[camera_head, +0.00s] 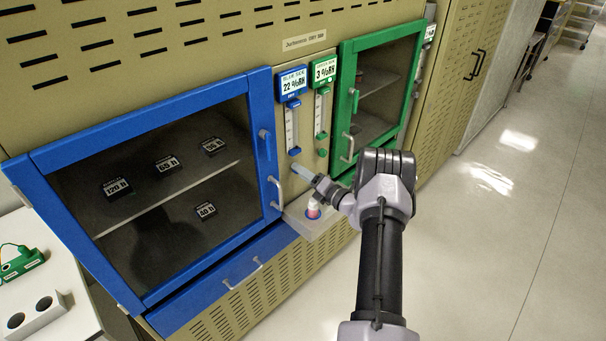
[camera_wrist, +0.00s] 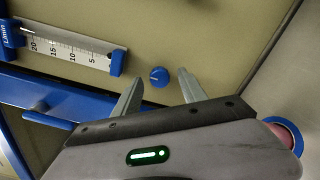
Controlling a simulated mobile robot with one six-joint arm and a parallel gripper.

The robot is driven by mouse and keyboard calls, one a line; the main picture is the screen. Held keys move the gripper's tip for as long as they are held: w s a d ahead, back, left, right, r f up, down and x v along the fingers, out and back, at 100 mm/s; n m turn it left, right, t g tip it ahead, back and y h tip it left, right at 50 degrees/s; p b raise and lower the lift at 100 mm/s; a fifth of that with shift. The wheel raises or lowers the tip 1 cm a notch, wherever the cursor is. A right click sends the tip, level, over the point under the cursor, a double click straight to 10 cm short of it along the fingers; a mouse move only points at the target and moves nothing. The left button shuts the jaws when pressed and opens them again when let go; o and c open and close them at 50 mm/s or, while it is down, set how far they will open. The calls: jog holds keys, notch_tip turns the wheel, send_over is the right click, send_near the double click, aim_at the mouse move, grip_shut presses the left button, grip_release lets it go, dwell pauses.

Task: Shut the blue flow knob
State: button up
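The blue flow knob (camera_wrist: 159,76) is a small round knob with a pale mark, on the beige panel beside the lower end of the blue flow meter (camera_wrist: 70,47). My gripper (camera_wrist: 161,77) is open, with one finger on each side of the knob in the wrist view. Gaps show on both sides, and I cannot tell how far the tips are from the panel. In the head view my gripper (camera_head: 303,170) is below the blue flow meter (camera_head: 291,130) and appears to hide the knob.
The green flow meter (camera_head: 321,112) and a green knob (camera_head: 322,153) are just right. Blue cabinet door (camera_head: 262,140) and green cabinet door (camera_head: 347,100) are closed on either side. A pink-and-white object (camera_head: 313,208) stands on the ledge below my gripper. The floor at right is clear.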

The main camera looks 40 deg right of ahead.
jog(key=shift+s, duration=0.1)
jog(key=s+d+p, duration=0.1)
jog(key=s+p, duration=0.2)
jog(key=s, duration=1.4)
jog(key=shift+d, duration=0.15)
